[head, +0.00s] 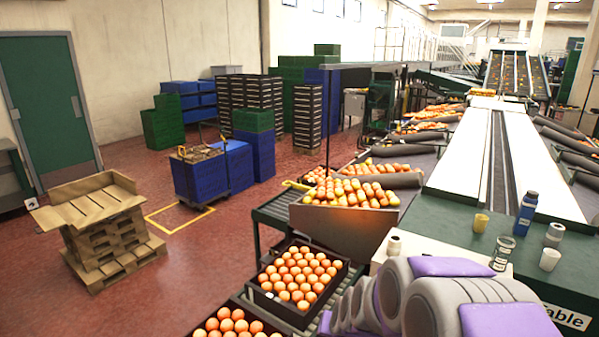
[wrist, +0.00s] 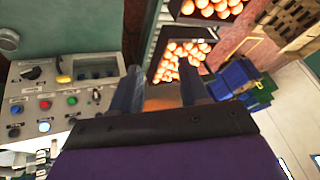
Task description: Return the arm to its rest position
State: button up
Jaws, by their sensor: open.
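My arm, grey with purple panels, shows at the bottom right of the head view, beside the green table. My gripper's fingertips are not clear in the head view. In the wrist view my gripper (wrist: 162,82) shows two dark fingers spread apart with nothing between them. Beyond the fingers are oranges (wrist: 180,57) in dark crates. A control panel (wrist: 55,95) with knobs and coloured buttons is left of the fingers in the wrist view.
A crate of oranges (head: 259,295) sits on the roller conveyor, below a sloped chute (head: 340,228). Pallets (head: 105,235) stand on the open red floor.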

jog(key=s+d+r+g, duration=0.2)
jog(key=s+r, duration=0.1)
jog(key=s, duration=0.9)
jog(key=s+d+r+n+g+h, duration=0.1)
jog(key=s+d+r+g, duration=0.1)
jog(key=s, duration=1)
jog(key=s+d+r+n+g, duration=0.1)
jog(key=s+d+r+g, duration=0.1)
jog(key=s, duration=1)
notch_tip(320, 180, up, 2)
jog(key=shift+r+g+h+b, duration=0.2)
jog(key=shift+g+h+b, duration=0.2)
jog(key=shift+g, duration=0.5)
